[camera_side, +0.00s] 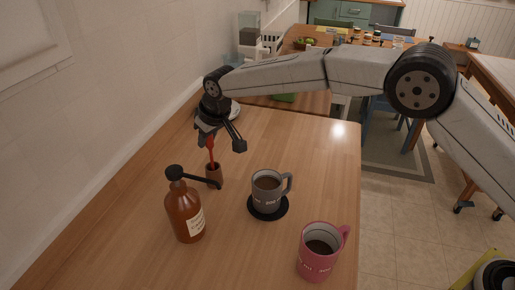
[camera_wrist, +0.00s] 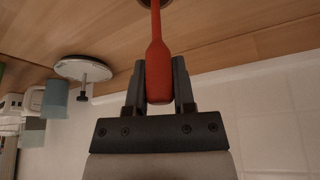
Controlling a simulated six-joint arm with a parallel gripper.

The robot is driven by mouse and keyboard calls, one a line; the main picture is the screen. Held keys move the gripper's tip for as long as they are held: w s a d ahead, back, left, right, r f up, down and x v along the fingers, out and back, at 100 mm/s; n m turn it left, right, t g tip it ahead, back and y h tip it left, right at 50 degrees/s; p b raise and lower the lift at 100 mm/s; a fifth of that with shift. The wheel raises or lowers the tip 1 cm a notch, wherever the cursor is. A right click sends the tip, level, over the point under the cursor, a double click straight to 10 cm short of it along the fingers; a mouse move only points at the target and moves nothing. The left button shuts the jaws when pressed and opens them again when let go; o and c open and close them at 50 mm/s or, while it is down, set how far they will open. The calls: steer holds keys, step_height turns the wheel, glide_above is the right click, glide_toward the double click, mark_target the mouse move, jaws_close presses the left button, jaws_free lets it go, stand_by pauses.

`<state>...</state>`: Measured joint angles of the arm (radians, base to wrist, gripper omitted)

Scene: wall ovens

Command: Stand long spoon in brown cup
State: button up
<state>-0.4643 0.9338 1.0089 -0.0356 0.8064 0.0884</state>
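The long spoon (camera_side: 211,149) is red and close to upright. Its wide upper end shows between my fingers in the wrist view (camera_wrist: 158,72). The brown cup (camera_side: 214,175) is small and stands on the wooden counter behind the bottle. The spoon's thin lower part reaches the cup's mouth; how deep it goes is hidden. In the wrist view only a dark edge of the cup (camera_wrist: 156,3) shows at the top. My gripper (camera_side: 208,138) is above the cup, pointing down, with its fingers (camera_wrist: 160,72) close against both sides of the spoon.
A brown pump bottle (camera_side: 185,213) stands just in front, its spout reaching close to the cup. A grey mug (camera_side: 267,193) on a black coaster (camera_side: 268,209) and a pink mug (camera_side: 318,258) stand to the right. The wall runs along the left.

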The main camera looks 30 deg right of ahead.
steer(key=o, duration=0.3)
steer(key=shift+o, duration=0.2)
steer(key=shift+r, duration=0.15)
steer(key=v, duration=1.2)
stand_by(0.4)
steer(key=s+d+f+m+h, duration=0.1)
steer(key=s+d+f, duration=0.25)
steer(key=d, duration=0.45)
steer(key=s+d+f+m, duration=0.1)
steer(key=s+d+f, duration=0.2)
steer(key=s+d, duration=0.35)
steer(key=s+d+f+m, duration=0.1)
steer(key=s+d+f, duration=0.3)
steer(key=s, duration=0.5)
steer(key=s+d+f+m+g, duration=0.1)
steer(key=s+d+f, duration=0.3)
steer(key=s+d, duration=0.4)
steer(key=shift+s+d+m+g+h, duration=0.3)
steer(key=shift+s+d+h, duration=0.1)
steer(key=shift+d, duration=0.25)
